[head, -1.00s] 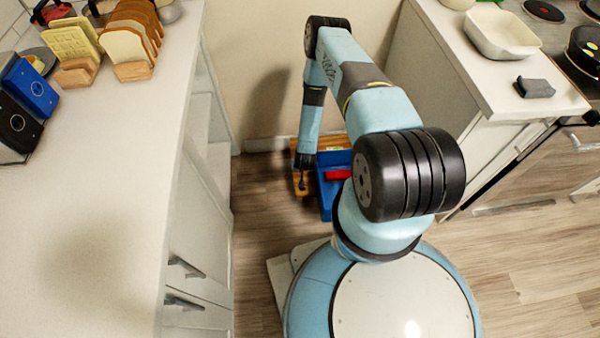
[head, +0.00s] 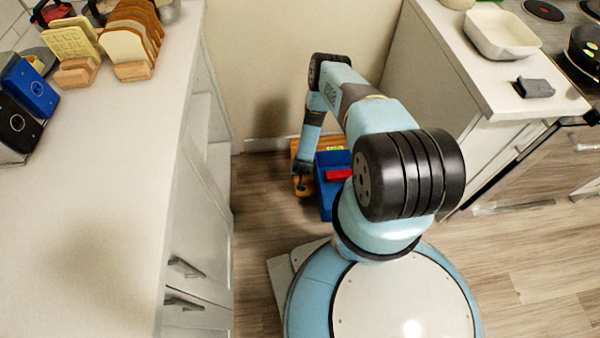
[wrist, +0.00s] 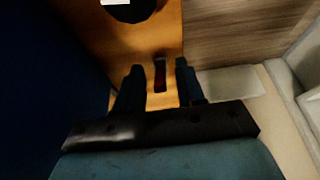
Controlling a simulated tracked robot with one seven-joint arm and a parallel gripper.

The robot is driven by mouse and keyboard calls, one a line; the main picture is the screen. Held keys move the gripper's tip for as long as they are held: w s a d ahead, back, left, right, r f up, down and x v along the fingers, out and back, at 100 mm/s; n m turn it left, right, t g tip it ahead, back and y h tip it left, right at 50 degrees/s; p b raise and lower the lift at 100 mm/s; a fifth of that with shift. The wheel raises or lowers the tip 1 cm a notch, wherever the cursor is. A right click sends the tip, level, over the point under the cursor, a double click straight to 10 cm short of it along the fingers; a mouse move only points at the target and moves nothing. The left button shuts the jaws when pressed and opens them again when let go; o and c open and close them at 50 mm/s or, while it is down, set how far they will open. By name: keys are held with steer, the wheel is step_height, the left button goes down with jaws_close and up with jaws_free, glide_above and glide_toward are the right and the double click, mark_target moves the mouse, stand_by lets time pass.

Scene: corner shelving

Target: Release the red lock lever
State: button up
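I cannot tell the fingers' exact height against the lever. In the head view my gripper (head: 302,186) is low over the board (head: 297,147), left of a blue box (head: 327,197) with a red part (head: 339,174) on it. The small lever is hidden there.
A white counter with drawers (head: 110,200) is on the left, and a second counter (head: 465,50) is on the right. The wall (head: 260,60) is behind the board. A dark blue surface (wrist: 50,80) fills the left of the wrist view. Wood floor (head: 530,250) is clear at right.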

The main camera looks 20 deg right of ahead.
jaws_close()
stand_by(0.3)
steer(key=shift+g, duration=0.3)
steer(key=g, duration=0.1)
steer(key=w+g, duration=0.1)
steer(key=g+y, duration=0.1)
steer(key=g, duration=0.1)
steer(key=shift+w+d+r, duration=0.15)
steer(key=shift+w+r, duration=0.1)
steer(key=shift+w, duration=0.15)
steer(key=shift+w+d+f+g+y, duration=0.1)
steer(key=shift+w+g+y, duration=0.25)
steer(key=shift+g, duration=0.95)
steer(key=shift+w+d+f+g+y, duration=0.15)
steer(key=shift+w+g, duration=0.4)
steer(key=shift+g, duration=0.75)
steer(key=shift+w+r+g, duration=0.1)
steer(key=shift+w+g, duration=0.05)
steer(key=shift+g, duration=0.25)
jaws_free()
